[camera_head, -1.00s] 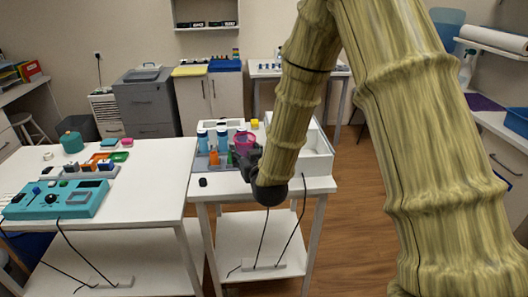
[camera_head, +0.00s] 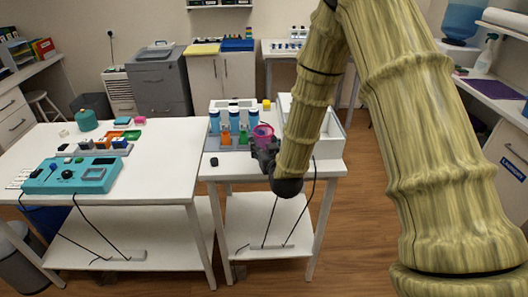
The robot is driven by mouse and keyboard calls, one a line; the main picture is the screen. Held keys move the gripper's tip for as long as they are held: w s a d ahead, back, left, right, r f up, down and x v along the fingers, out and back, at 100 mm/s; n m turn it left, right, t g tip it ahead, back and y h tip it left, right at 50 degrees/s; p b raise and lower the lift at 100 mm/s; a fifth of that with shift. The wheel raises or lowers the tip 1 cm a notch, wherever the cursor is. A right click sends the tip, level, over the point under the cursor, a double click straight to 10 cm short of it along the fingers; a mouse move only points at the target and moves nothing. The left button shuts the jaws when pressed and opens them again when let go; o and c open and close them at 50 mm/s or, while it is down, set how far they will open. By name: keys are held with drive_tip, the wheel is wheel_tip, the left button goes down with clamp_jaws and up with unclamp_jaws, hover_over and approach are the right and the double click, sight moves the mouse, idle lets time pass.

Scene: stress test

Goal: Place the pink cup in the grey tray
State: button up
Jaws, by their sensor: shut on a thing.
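The pink cup (camera_head: 264,131) is on the right table, at the right side of a group of bottles, with its open top up. My gripper (camera_head: 265,147) is shut on the cup from the near right side; its dark fingers hide the cup's lower part. I cannot tell whether the cup touches the surface below it.
Several blue bottles (camera_head: 214,122) stand by the tray, with orange and green pieces before them. A white open box (camera_head: 328,143) stands right, partly behind my arm. A small black object (camera_head: 213,161) lies near the front. A teal device (camera_head: 72,174) sits on the left table.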

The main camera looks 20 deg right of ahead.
drive_tip(key=shift+f, duration=1.55)
drive_tip(key=shift+f, duration=0.2)
drive_tip(key=o, duration=0.7)
drive_tip(key=shift+r, duration=0.15)
drive_tip(key=shift+r, duration=0.15)
drive_tip(key=s, duration=0.4)
drive_tip(key=s+r+b, duration=0.1)
drive_tip(key=s, duration=0.3)
drive_tip(key=s+b, duration=0.1)
drive_tip(key=s, duration=0.3)
drive_tip(key=shift+a+r, duration=0.25)
drive_tip(key=shift+a, duration=0.1)
